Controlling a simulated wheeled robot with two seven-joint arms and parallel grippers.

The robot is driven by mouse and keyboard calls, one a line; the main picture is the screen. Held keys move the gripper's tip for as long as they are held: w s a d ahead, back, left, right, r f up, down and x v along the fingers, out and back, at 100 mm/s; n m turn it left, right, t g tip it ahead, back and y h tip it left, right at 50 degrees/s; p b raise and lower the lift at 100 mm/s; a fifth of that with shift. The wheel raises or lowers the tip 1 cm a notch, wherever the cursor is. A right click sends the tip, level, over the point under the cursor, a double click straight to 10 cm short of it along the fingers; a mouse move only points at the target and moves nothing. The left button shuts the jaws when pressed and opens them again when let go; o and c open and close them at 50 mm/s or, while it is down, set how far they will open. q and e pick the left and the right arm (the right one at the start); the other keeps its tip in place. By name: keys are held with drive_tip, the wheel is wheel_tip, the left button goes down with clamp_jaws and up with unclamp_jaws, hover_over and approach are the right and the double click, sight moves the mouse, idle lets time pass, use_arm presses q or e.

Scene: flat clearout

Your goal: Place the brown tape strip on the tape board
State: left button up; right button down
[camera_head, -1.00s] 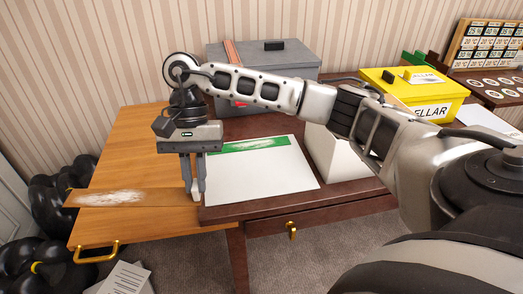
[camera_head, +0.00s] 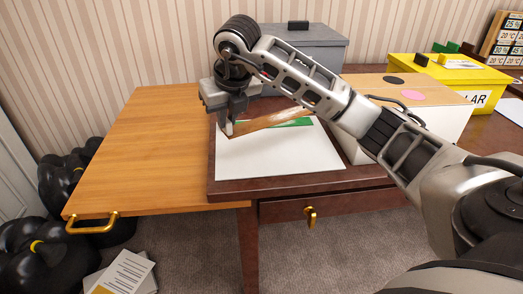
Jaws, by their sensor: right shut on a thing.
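The brown tape strip (camera_head: 262,123), with a whitish streak along it, is held at its left end by my right gripper (camera_head: 228,128), which is shut on it. The strip slants up to the right over the back part of the white tape board (camera_head: 285,158). It partly covers the green strip (camera_head: 303,122) along the board's back edge. I cannot tell whether the brown strip touches the board. My left gripper is not in view.
The board lies on a dark wooden desk with a drawer (camera_head: 310,212). A pale wooden leaf (camera_head: 140,155) to the left is clear. A grey box (camera_head: 318,50) stands behind, a white box (camera_head: 440,120) and yellow box (camera_head: 450,80) to the right. Black bags (camera_head: 60,190) lie at left.

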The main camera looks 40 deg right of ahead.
wheel_tip(320, 180, down, 9)
drive_tip(key=shift+f+b, duration=0.15)
drive_tip(key=shift+b, duration=0.2)
drive_tip(key=shift+f, duration=0.1)
drive_tip(key=c, duration=1.5)
unclamp_jaws()
drive_tip(key=shift+r, duration=0.2)
